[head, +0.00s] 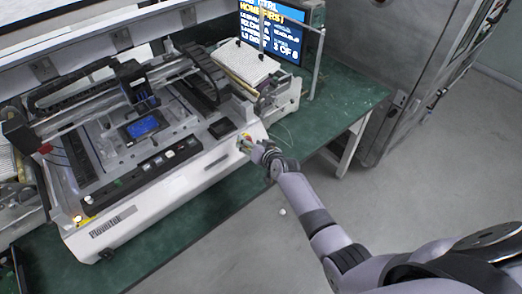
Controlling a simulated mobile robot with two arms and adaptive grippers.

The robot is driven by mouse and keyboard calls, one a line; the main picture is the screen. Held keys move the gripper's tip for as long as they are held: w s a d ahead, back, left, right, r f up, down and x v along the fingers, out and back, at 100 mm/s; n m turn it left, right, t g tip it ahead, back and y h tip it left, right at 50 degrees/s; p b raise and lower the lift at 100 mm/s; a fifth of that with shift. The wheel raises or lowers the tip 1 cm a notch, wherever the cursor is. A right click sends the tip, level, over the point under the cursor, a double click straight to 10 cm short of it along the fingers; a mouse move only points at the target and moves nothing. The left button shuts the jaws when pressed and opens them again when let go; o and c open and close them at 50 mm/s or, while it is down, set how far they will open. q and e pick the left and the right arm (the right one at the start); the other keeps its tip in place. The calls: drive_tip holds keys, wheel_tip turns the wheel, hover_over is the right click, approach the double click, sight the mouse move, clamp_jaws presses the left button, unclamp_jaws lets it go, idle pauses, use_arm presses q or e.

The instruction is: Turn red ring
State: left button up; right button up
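My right arm comes in from the right, and its gripper (254,150) is at the front right corner of a white machine (180,185). A small patch of red and yellow (246,137) shows at that corner, right at the fingertips. It may be the red ring, but it is too small and too covered by the gripper to make out its shape. I cannot tell whether the fingers touch it or how far they are closed. My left gripper is not in view.
The machine stands on a green table (345,100). A monitor (283,30) stands behind it at the right. A small red part (45,149) is at the machine's left. A metal cabinet (405,70) stands at the right. Grey floor (440,170) is open in front.

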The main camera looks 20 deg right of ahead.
drive_tip(key=v, duration=1)
drive_tip(key=shift+s, duration=0.35)
drive_tip(key=s+f+n+g+b, duration=0.15)
drive_tip(key=s+f, duration=0.35)
drive_tip(key=f, duration=0.5)
drive_tip(key=s+f+g+h+b, duration=0.1)
drive_tip(key=s+f+g, duration=0.1)
drive_tip(key=s+f, duration=0.6)
drive_tip(key=s+f+n+g+b, duration=0.1)
drive_tip(key=s+f+g, duration=0.15)
drive_tip(key=f, duration=0.95)
use_arm(q)
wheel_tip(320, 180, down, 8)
drive_tip(key=b, duration=0.4)
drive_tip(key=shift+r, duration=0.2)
use_arm(e)
drive_tip(key=s+f+n+g, duration=0.1)
drive_tip(key=s+f+g, duration=0.1)
drive_tip(key=s+f, duration=0.4)
drive_tip(key=s+d+f+n+g, duration=0.1)
drive_tip(key=s+f, duration=0.6)
drive_tip(key=s, duration=0.9)
drive_tip(key=s+d+f+n+g+h, duration=0.1)
drive_tip(key=s+f, duration=0.5)
drive_tip(key=s, duration=0.6)
drive_tip(key=shift+f+g, duration=0.3)
drive_tip(key=shift+g, duration=0.6)
